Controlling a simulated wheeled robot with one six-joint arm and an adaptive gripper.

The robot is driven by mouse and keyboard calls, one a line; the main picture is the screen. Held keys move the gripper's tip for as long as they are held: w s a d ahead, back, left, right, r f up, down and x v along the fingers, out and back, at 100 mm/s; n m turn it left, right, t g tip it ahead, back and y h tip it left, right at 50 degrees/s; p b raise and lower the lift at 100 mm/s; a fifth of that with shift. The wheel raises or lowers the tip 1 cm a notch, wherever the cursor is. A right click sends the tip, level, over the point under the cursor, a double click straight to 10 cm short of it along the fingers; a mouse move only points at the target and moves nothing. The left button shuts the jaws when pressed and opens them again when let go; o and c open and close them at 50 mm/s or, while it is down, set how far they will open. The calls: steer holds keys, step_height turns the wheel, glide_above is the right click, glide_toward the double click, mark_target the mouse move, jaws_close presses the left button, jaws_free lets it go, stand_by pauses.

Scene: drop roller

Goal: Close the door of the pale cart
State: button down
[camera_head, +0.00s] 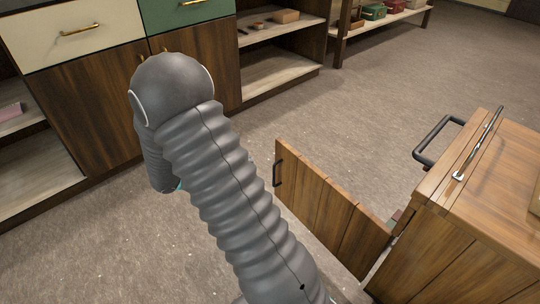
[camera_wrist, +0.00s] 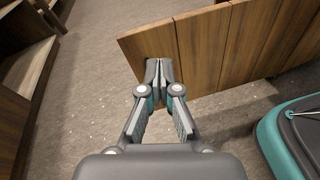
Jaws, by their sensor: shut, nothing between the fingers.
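The wooden cart (camera_head: 475,195) stands at the right in the head view, with a dark push handle (camera_head: 437,140) at its far side. Its plank door (camera_head: 325,207) stands open, swung out from the cart toward my arm, with a small dark pull handle (camera_head: 278,173) near its free edge. In the wrist view the door (camera_wrist: 235,48) fills the upper right. My gripper (camera_wrist: 158,70) is shut and empty, its fingertips overlapping the door near its left end. I cannot tell whether they touch it. In the head view my arm hides the gripper.
Dark wooden cabinets (camera_head: 95,110) with pale and green drawers line the upper left. An open shelf (camera_head: 280,60) holds small items behind them. A low rack (camera_head: 390,20) stands at the back. The speckled grey floor (camera_head: 340,125) between cabinets and cart is clear.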

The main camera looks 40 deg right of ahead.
mark_target(278, 148)
steer(key=w+f+n+t+h+b, duration=0.1)
steer(key=w+f+n+t+h, duration=0.2)
steer(key=f, duration=0.4)
steer(key=shift+n+y, duration=0.3)
steer(key=shift+n, duration=0.1)
steer(key=d, duration=0.4)
steer(key=w+d, duration=0.1)
steer(key=d, duration=0.3)
steer(key=w+d+b, duration=0.1)
steer(key=d, duration=0.4)
steer(key=shift+r, duration=0.25)
steer(key=shift+d, duration=0.1)
